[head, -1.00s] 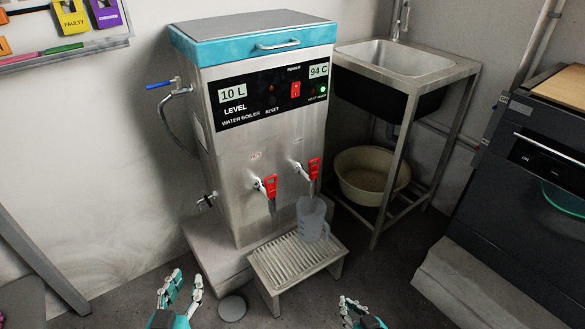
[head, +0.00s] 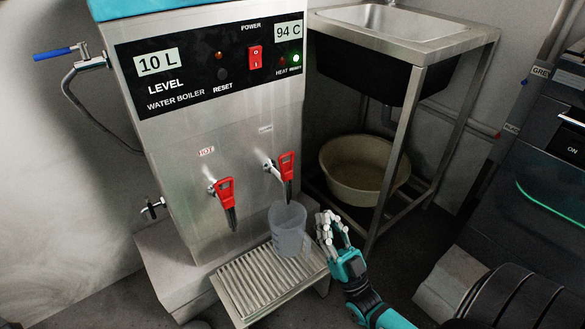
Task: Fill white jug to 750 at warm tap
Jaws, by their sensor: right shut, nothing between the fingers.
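The white jug (head: 287,229), pale and translucent, stands upright on the slatted drip tray (head: 243,290) below the right-hand red tap (head: 287,170) of the steel water boiler (head: 180,150). Another red-handled tap (head: 225,195) is to its left, with a small red label above it. A pale label sits above the right tap; I cannot read it. No water stream shows. My right gripper (head: 330,226) is just right of the jug, close to its side, shut and empty. I cannot tell whether it touches the jug. My left gripper is out of view.
The boiler panel (head: 208,65) reads 10 L and 94 C, with a green light lit. A steel sink stand (head: 400,120) with a beige basin (head: 360,170) beneath is behind right. A dark appliance (head: 550,150) stands far right. A blue-handled valve (head: 58,54) sticks out left.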

